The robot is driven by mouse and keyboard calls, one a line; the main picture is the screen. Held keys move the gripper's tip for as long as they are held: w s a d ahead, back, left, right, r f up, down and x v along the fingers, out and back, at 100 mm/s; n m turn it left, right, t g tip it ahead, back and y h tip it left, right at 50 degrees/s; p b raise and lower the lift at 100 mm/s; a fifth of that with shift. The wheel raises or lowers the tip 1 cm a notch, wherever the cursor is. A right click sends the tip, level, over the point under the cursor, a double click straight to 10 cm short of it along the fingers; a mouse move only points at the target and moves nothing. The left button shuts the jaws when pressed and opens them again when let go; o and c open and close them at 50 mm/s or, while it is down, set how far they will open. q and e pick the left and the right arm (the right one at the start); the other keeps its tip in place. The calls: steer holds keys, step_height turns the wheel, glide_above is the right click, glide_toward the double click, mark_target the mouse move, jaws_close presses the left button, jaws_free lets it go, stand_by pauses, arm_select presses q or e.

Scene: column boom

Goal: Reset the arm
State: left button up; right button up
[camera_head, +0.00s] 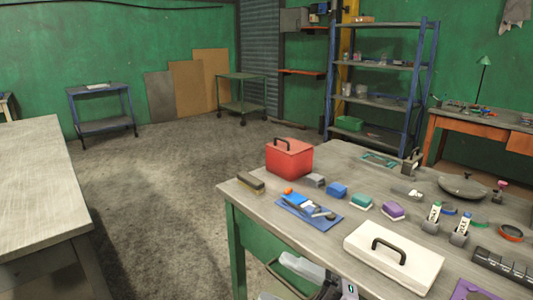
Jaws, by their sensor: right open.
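My right gripper (333,289) shows at the bottom edge, in front of the near side of the workbench and below its top. Only a dark part and a pale part with a small label show there; the rest is cut off by the frame. It is open, and I see nothing held in it. My left gripper is not in view.
The workbench (265,207) at right holds a red box (289,158), a white handled case (394,259), a brush (250,182), sponges and tools. Another table (35,190) stands at left. Open floor (165,190) lies between them. A blue shelf (378,64) stands behind.

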steer(key=s+d+f+m+t+h+p, duration=0.1)
steer(key=d+f+m+t+h, duration=0.5)
steer(key=m, duration=0.4)
steer(key=s+d+f+m+t+h, duration=0.1)
steer(key=d+f+m+t+h, duration=0.3)
steer(key=f+m+h, duration=0.5)
steer(key=s+d+f+m+g+h, duration=0.1)
steer(key=s+d+f+m+g, duration=0.2)
steer(key=s+f, duration=0.2)
steer(key=s+d+f+m+g+h+p, duration=0.1)
steer(key=s+d+f+m+g+h, duration=0.1)
steer(key=s, duration=0.5)
step_height(320, 180, down, 4)
steer(key=shift+s+d+r+m+g+h, duration=0.1)
steer(key=shift+s+d+m+g+h, duration=0.2)
steer(key=shift+d+m+g, duration=0.65)
steer(key=shift+d, duration=0.15)
